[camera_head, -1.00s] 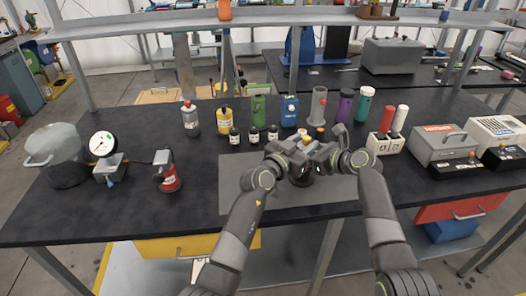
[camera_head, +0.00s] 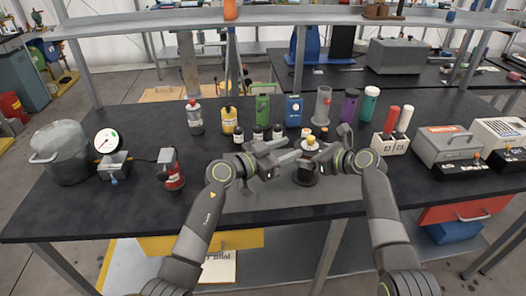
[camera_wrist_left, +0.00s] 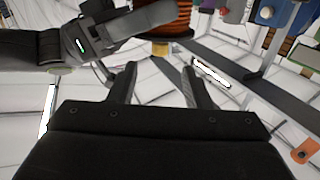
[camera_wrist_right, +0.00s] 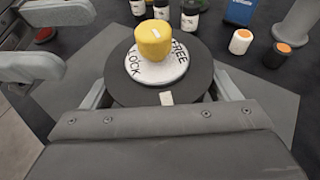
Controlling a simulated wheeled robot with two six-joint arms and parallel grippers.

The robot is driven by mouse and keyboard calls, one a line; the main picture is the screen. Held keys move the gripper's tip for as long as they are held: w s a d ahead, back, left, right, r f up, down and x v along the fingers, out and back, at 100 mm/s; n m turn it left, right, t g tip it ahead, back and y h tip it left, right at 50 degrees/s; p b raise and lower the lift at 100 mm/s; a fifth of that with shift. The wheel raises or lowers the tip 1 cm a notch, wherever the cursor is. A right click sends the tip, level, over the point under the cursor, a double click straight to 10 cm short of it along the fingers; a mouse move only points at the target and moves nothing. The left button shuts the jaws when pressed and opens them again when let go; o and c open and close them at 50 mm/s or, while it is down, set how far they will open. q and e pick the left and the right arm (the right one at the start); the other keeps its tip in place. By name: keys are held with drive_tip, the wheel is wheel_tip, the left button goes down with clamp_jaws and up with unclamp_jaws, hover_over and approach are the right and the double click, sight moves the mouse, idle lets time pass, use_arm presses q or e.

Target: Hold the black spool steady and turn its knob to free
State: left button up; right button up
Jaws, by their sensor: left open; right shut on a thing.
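The black spool (camera_head: 306,177) stands on the grey mat with a yellow knob (camera_head: 311,142) on top. In the right wrist view the knob (camera_wrist_right: 153,42) sits on a white dial (camera_wrist_right: 160,70) marked LOCK at left and FREE at right. A small pale mark shows on the knob, but I cannot tell which word it points to. My right gripper (camera_wrist_right: 160,92) is shut around the spool, one finger on each side. My left gripper (camera_head: 284,155) is open and empty, left of the spool and apart from the knob. The left wrist view shows its spread fingers (camera_wrist_left: 159,70).
The grey mat (camera_head: 260,200) is clear left of the spool. Small dark bottles (camera_head: 258,134) stand behind it, with a blue box (camera_head: 293,110) and cylinders farther back. A white holder with red and white handles (camera_head: 390,143) stands at right.

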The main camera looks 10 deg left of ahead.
sight(308, 141)
use_arm(q)
drive_tip(key=shift+s+a+m+g+h, duration=0.9)
drive_tip(key=shift+s+a+g, duration=0.15)
drive_tip(key=shift+a, duration=1.7)
drive_tip(key=shift+n+t+y, duration=0.3)
drive_tip(key=shift+t, duration=0.05)
drive_tip(key=x, duration=1.2)
drive_tip(key=shift+s+d+f, duration=0.15)
drive_tip(key=shift+s+d, duration=0.15)
drive_tip(key=shift+d, duration=0.1)
drive_tip(key=shift+s+d+n+t+y, duration=0.15)
drive_tip(key=shift+s+n+t+y, duration=0.05)
drive_tip(key=shift+n+t+y, duration=1.3)
drive_tip(key=shift+s+d+n+t+y, duration=0.1)
drive_tip(key=shift+s+n+t+y, duration=0.1)
drive_tip(key=shift+n+t+y, duration=1.3)
drive_tip(key=shift+w+a+m+g+h, duration=0.15)
drive_tip(key=shift+m+g+h, duration=0.9)
drive_tip(key=shift+w+a+m+g+h, duration=0.15)
drive_tip(key=shift+w+m+g+h, duration=0.05)
drive_tip(key=shift+m+g+h, duration=0.85)
drive_tip(key=shift+w+a+m+g+h, duration=0.15)
drive_tip(key=shift+m+g+h, duration=0.85)
drive_tip(key=shift+m, duration=0.1)
drive_tip(key=shift+a+g, duration=0.25)
drive_tip(key=shift+g, duration=0.15)
drive_tip(key=v, duration=1.1)
drive_tip(key=shift+s+a, duration=0.25)
drive_tip(key=shift+s, duration=0.05)
drive_tip(key=shift+m, duration=0.3)
